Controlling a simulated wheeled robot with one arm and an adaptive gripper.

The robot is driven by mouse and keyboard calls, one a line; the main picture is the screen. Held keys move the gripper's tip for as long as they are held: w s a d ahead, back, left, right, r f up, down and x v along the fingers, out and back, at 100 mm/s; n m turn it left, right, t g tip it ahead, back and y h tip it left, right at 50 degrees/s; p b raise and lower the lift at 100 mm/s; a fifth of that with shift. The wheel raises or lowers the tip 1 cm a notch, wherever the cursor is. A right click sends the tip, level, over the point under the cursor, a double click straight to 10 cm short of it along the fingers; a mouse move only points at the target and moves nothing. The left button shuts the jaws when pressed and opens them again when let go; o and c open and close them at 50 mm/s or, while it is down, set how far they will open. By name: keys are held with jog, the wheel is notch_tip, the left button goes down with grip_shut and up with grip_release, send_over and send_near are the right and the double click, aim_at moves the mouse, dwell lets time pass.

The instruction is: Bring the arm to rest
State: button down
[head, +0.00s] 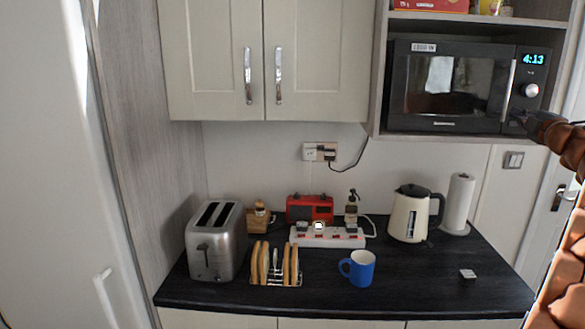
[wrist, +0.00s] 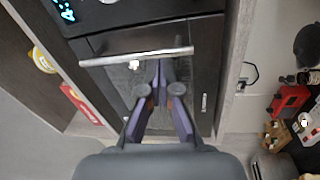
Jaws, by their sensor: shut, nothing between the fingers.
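My gripper (wrist: 160,68) is shut and empty in the wrist view, its two fingers together in front of the black microwave (wrist: 100,15). The fingertips point toward the microwave front, close beside its silver bar handle (wrist: 110,60); I cannot tell if they touch. In the head view my arm comes in from the right edge, and my gripper (head: 520,118) is by the lower right corner of the microwave (head: 440,128), near its control panel. The microwave door looks shut, and its clock reads 4:13.
On the dark counter (head: 410,290) stand a toaster (head: 214,245), toast rack (head: 275,281), red radio (head: 309,207), power strip (head: 327,239), blue mug (head: 360,270), kettle (head: 408,215) and paper roll (head: 459,203). Cupboards (head: 212,60) hang above. The counter's front right is mostly clear.

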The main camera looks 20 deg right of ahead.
jog(key=w+a+f+m+g+h, duration=0.1)
jog(key=w+a+m+g+h, duration=0.35)
jog(key=a+m, duration=0.65)
jog(key=s+a+f+m+g+y, duration=0.1)
jog(key=s+a+f+m+g, duration=0.2)
jog(key=a+f, duration=0.65)
jog(key=s+a+f+g+y, duration=0.2)
jog(key=s+a+f+g, duration=0.25)
jog(key=a+f, duration=0.5)
jog(key=s+a+f+g+y, duration=0.4)
jog(key=s+a+f, duration=0.8)
jog(key=s+a, duration=0.4)
jog(key=s+a+f+g+y, duration=0.1)
jog(key=s+a+f+g, duration=0.1)
jog(key=s+a, duration=0.5)
jog(key=s+a+f+n+g+y, duration=0.1)
jog(key=s+a+f, duration=0.3)
jog(key=s, duration=0.6)
jog(key=a+g+y, duration=0.1)
jog(key=a, duration=0.1)
jog(key=shift+s+a+f+g, duration=0.3)
jog(key=shift+a+g, duration=0.1)
jog(key=shift+d, duration=0.1)
